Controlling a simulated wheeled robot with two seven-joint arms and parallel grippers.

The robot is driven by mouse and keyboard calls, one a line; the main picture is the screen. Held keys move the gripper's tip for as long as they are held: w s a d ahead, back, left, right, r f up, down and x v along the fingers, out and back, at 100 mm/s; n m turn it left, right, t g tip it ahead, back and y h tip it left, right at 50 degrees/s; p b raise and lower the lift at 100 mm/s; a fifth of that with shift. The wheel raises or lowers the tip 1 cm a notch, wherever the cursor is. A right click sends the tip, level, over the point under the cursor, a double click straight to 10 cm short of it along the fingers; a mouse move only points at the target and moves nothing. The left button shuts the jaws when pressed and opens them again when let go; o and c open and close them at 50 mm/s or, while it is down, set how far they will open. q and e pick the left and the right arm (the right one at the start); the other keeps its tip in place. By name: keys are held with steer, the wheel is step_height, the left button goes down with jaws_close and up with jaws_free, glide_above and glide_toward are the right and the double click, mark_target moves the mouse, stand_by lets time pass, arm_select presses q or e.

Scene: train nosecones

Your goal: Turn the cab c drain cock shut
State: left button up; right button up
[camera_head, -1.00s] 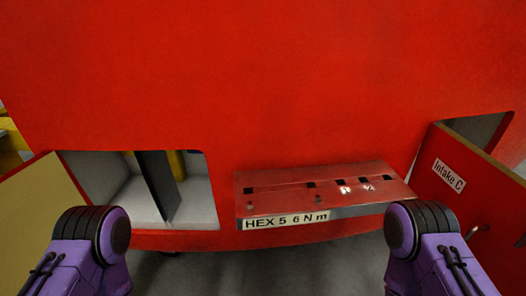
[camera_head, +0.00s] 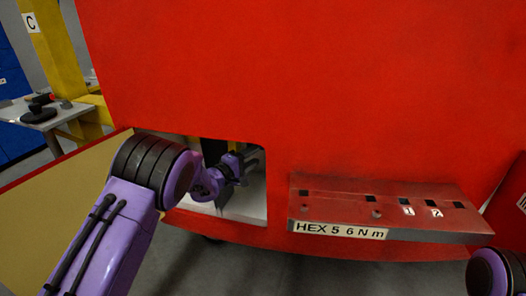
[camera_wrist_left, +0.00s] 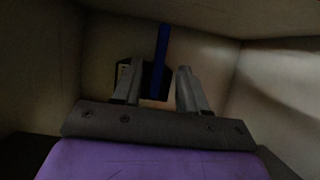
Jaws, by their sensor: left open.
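In the left wrist view, an upright blue lever (camera_wrist_left: 161,48) stands in front of a dark block (camera_wrist_left: 149,82) inside a pale recess; it appears to be the drain cock's handle. My left gripper (camera_wrist_left: 156,78) is open, its two grey fingers on either side of the lever's lower part as seen from the wrist. I cannot tell whether they touch it. In the head view, my left gripper (camera_head: 246,160) is inside the left opening (camera_head: 250,208) of the red nosecone (camera_head: 300,80), and the lever is hidden there. My right gripper is out of view.
An open door panel (camera_head: 65,205) stands left of the opening. A red shelf labelled HEX 5 6 N m (camera_head: 385,205) juts out right of it. A table (camera_head: 45,112) stands behind at far left. The recess walls (camera_wrist_left: 275,85) are close around my left gripper.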

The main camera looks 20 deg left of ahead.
mark_target(263, 146)
arm_select(q)
steer(key=x, duration=0.5)
steer(key=shift+w+d, duration=0.2)
steer(key=shift+w, duration=0.15)
jaws_close()
steer(key=shift+a, duration=0.1)
